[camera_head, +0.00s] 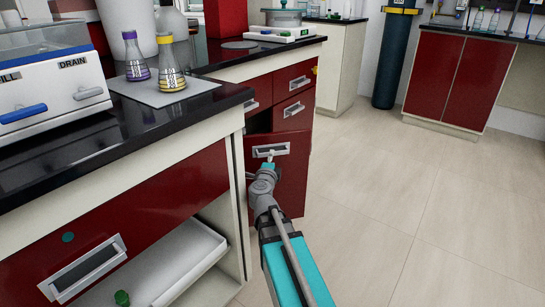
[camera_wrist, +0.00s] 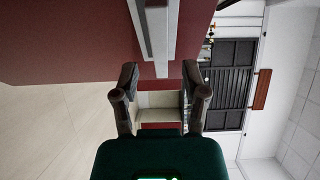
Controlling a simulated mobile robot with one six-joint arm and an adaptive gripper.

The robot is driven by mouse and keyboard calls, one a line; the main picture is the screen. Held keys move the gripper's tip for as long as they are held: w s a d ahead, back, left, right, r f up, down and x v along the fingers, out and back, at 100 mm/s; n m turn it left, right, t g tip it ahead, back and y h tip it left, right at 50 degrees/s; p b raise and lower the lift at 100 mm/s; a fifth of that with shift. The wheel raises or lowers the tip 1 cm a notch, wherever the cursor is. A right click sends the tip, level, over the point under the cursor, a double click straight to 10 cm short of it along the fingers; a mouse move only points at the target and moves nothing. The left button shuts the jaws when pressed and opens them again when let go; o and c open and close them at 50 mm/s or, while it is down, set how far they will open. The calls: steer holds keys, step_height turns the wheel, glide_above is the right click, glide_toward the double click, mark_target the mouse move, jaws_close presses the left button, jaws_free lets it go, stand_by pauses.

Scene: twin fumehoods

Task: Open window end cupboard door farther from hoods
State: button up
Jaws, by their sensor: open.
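The red cupboard door (camera_head: 292,178) is below the drawers at the end of the near bench, in the head view. It appears to stand ajar, with a dark gap above its left part. Its pale handle (camera_head: 270,150) is near the top edge; in the wrist view the handle (camera_wrist: 156,35) runs down from the top, in front of a red panel. My gripper (camera_wrist: 159,76) is open, its fingers apart with nothing held between them. The handle's near end is just beyond the fingertips, roughly centred. In the head view my wrist hides the fingers and part of the door.
The black worktop (camera_head: 150,125) carries flasks (camera_head: 171,65) and a blue-white bath (camera_head: 45,85). A drawer (camera_head: 120,225) and a white tray (camera_head: 185,265) are at the near left. The pale floor (camera_head: 400,210) to the right is clear. A dark gas cylinder (camera_head: 392,60) stands behind.

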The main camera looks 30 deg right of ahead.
steer(key=v, duration=0.3)
steer(key=shift+s+a, duration=0.15)
steer(key=shift+s, duration=0.1)
